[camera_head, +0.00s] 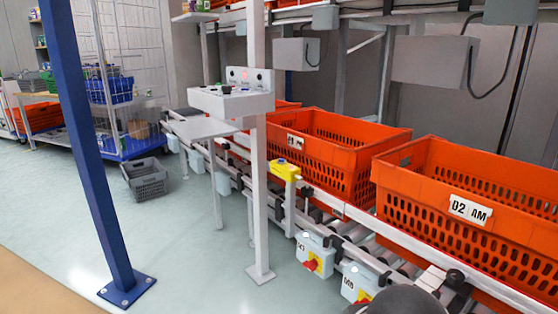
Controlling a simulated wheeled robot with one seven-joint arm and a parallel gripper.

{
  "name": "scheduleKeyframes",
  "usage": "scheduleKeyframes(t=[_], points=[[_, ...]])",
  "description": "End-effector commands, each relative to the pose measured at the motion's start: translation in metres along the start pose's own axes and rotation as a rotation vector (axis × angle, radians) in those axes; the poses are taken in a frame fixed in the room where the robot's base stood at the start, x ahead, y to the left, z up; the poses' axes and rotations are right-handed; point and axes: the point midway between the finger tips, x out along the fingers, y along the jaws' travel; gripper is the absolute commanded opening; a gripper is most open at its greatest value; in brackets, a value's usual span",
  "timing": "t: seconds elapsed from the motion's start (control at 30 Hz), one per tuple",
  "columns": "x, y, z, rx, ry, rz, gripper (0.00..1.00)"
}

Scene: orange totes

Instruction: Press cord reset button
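A yellow box (285,170) is fixed beside a white post along the conveyor, near the middle of the view. A small blue spot shows on its top; it may be a button, but no label can be read. A grey control panel (239,92) with several buttons and a red light stands farther back. I cannot tell from lettering which control is the cord reset button. A dark rounded part at the bottom edge seems to belong to my arm. My gripper's fingertips are not visible, and nothing of mine touches the yellow box or the panel.
Orange totes (440,211) stand on the roller conveyor (402,240) at right. Grey boxes with red-and-yellow switches (312,263) hang below its edge. A blue post (86,145) and a white post (258,190) rise from the floor. A grey crate (147,183) lies farther back; pale floor between is clear.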

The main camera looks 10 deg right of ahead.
Motion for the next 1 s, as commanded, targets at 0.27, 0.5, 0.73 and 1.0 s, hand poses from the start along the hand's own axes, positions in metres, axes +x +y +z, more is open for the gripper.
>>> scheduleKeyframes(t=[0.27,0.5,0.73,1.0], points=[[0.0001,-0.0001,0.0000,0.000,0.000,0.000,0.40],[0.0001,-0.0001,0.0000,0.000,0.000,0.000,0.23],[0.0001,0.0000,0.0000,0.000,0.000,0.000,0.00],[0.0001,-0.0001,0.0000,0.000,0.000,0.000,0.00]])
